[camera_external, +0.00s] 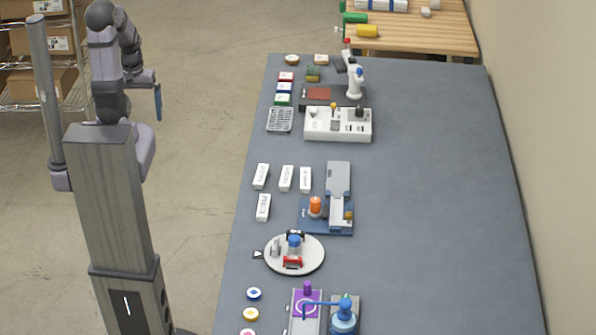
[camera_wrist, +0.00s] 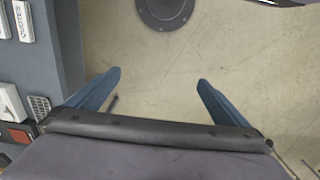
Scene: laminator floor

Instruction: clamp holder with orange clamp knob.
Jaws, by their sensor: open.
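The orange clamp knob (camera_external: 316,205) stands on the left part of a blue clamp holder (camera_external: 318,228) in the external view, at mid-length of the grey table. A grey plate or slide extends behind the holder, and a small yellow-brown knob sits at its right. My gripper (camera_external: 158,102) is left of the table, over the floor, well away from the holder. In the wrist view my gripper (camera_wrist: 155,98) has its two blue fingers spread wide with only floor between them. The orange knob is not seen in the wrist view.
Several white labelled blocks (camera_external: 286,178) lie left of the holder. A round turntable (camera_external: 309,266) stands in front of it. A white control box (camera_external: 350,125) is behind it. The grey table (camera_external: 430,190) is clear on the right.

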